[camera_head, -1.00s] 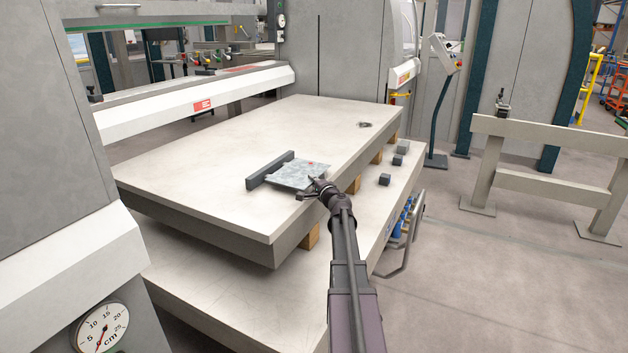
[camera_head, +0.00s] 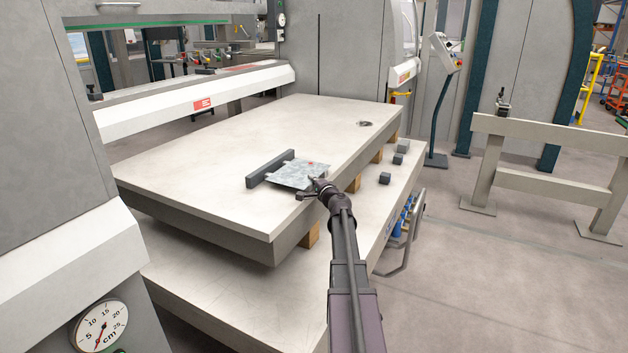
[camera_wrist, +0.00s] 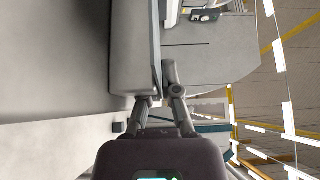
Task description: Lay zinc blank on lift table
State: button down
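The zinc blank (camera_head: 298,174) is a small mottled grey sheet with a small red mark. In the head view it lies roughly level over the right-hand edge of the pale table top (camera_head: 210,150), against or just in front of a dark bar (camera_head: 270,168). My gripper (camera_head: 318,189) reaches it from the near right and is shut on its near edge. In the wrist view my gripper (camera_wrist: 158,100) has its fingers close together around the sheet, seen nearly edge-on (camera_wrist: 157,55). Whether the sheet touches the table top is hard to tell.
Wooden blocks (camera_head: 310,235) hold the top above a wider lower plate (camera_head: 200,306). Small dark blocks (camera_head: 384,179) sit on that plate. A round cm gauge (camera_head: 101,326) is at lower left. A fence (camera_head: 545,130) stands right, with open floor before it.

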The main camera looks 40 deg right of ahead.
jog(key=shift+w, duration=0.1)
jog(key=c, duration=0.7)
grip_release()
jog(key=shift+a, duration=0.1)
jog(key=v, duration=1.2)
jog(key=shift+r, duration=0.15)
